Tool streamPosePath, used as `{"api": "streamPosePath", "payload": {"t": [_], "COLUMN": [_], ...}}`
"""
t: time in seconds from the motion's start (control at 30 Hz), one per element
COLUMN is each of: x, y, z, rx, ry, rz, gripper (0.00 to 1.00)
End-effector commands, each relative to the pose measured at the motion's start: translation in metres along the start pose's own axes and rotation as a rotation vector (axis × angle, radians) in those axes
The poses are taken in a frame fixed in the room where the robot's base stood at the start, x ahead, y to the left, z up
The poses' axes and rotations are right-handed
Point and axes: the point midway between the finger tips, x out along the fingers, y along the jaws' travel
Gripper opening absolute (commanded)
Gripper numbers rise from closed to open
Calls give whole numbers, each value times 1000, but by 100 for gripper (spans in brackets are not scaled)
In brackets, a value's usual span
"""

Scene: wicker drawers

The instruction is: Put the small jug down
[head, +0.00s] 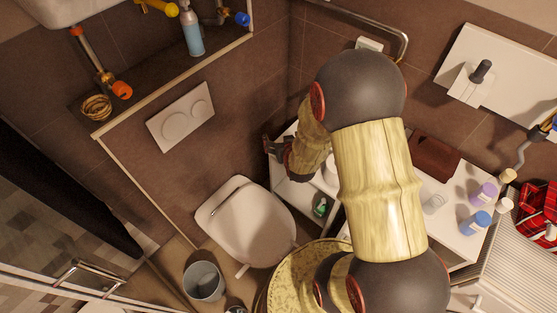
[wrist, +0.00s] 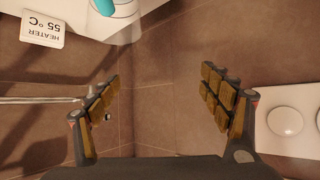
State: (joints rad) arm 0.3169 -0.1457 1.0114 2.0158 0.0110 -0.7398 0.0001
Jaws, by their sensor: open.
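My gripper (wrist: 160,95) is open, with its two padded fingers wide apart and nothing between them. Brown wall tiles show through the gap. In the head view my gripper (head: 276,150) is at the wall, near the left end of a white shelf unit. I cannot make out the small jug for certain. A pale rounded thing (head: 330,172) on that unit is mostly hidden behind my arm, and I cannot tell whether it is the jug. At the top of the wrist view a teal thing (wrist: 104,6) is cut off by the frame edge.
The white unit (head: 455,232) holds several bottles, a clear glass (head: 434,204) and a brown box (head: 435,156). A toilet (head: 246,222) and a grey bin (head: 204,281) stand to the left. A flush plate (head: 181,117) is on the wall. A heater label (wrist: 43,28) shows upper left.

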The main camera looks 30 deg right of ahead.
Motion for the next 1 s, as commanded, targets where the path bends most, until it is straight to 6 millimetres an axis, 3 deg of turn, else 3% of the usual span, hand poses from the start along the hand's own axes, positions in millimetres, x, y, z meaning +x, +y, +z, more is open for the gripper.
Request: {"api": "streamPosePath", "payload": {"t": [0.03,0.2,0.27,0.4,0.53,0.7,0.83,1.0], "x": [-12,-70,-97,-170,-245,-332,-374,-394], "y": [-13,-49,-60,-81,-91,-91,-86,-83], "z": [-27,-81,-95,-116,-120,-107,-94,-85], "rx": [-13,-55,-72,-114,-156,-207,-233,-246], "ry": [-16,-123,-162,-249,-330,-425,-475,-504], "rz": [-20,-78,-97,-137,-172,-205,-218,-223], "gripper": [79,79,79,79,79,79,79,79]}}
